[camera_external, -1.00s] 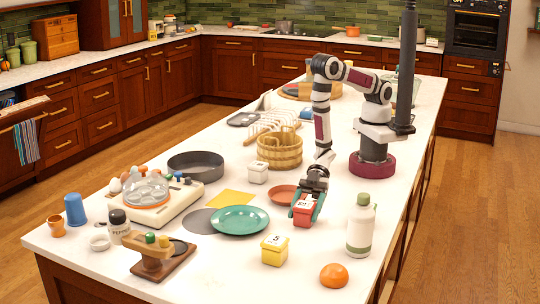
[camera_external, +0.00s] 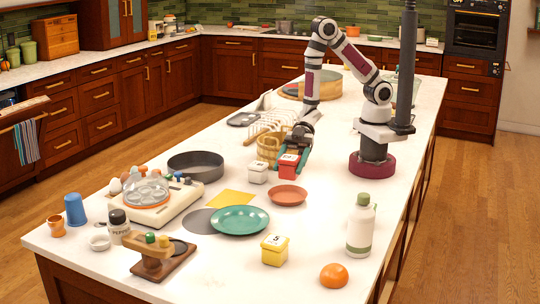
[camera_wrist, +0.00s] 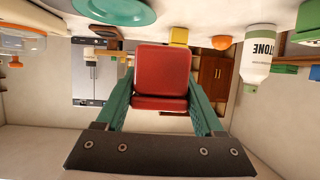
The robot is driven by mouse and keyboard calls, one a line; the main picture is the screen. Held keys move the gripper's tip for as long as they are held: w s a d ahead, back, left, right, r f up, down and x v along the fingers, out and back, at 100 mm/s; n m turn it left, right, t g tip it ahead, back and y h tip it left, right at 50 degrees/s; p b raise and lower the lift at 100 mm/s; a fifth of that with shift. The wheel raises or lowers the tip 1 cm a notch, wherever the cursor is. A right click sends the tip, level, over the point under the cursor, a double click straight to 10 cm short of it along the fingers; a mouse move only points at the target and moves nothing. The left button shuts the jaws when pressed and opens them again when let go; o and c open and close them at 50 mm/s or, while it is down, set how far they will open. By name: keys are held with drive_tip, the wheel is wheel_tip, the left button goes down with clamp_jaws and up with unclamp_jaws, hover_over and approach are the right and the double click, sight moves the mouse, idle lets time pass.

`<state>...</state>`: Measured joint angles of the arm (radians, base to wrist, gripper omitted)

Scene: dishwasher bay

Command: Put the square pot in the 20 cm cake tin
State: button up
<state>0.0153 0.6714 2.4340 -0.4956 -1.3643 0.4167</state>
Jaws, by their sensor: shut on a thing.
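My gripper (camera_external: 292,154) is shut on a red square pot (camera_external: 288,167) with a pale numbered top. In the wrist view the red pot (camera_wrist: 163,75) sits between the two green fingers of my gripper (camera_wrist: 163,95). In the external view it is behind the terracotta saucer and just right of a white square pot (camera_external: 257,172); it appears to be held above the counter. The dark grey round cake tin (camera_external: 196,165) stands to the left, beyond the white pot, and looks empty. A yellow square pot (camera_external: 274,250) stands near the front.
A wooden basket (camera_external: 267,149) and a white dish rack (camera_external: 270,122) are close behind my gripper. The terracotta saucer (camera_external: 287,195), green plate (camera_external: 240,220) and yellow sheet (camera_external: 231,200) lie in front. An egg cooker (camera_external: 152,202) is left, a white bottle (camera_external: 361,226) right.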

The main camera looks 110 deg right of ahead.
sight(285, 155)
drive_tip(key=shift+d+r, duration=0.6)
drive_tip(key=shift+d, duration=0.2)
drive_tip(key=r, duration=0.5)
drive_tip(key=shift+w+d+r, duration=0.25)
drive_tip(key=shift+w+r, duration=0.05)
drive_tip(key=w+d+m+t+h, duration=0.35)
drive_tip(key=w+d, duration=0.55)
drive_tip(key=d, duration=0.5)
drive_tip(key=w+d+m+t+h, duration=0.15)
drive_tip(key=d+m+h, duration=0.5)
drive_tip(key=d, duration=1.95)
drive_tip(key=w+a+f, duration=0.2)
drive_tip(key=w+f, duration=0.1)
drive_tip(key=f, duration=0.1)
drive_tip(key=w+a+f, duration=0.3)
drive_tip(key=f, duration=0.1)
drive_tip(key=w+a+f, duration=0.3)
drive_tip(key=f, duration=0.1)
drive_tip(key=shift+w+a, duration=0.15)
drive_tip(key=shift+w, duration=0.05)
wheel_tip(285, 155, down, 3)
drive_tip(key=shift+w+f, duration=0.1)
drive_tip(key=shift+f, duration=0.45)
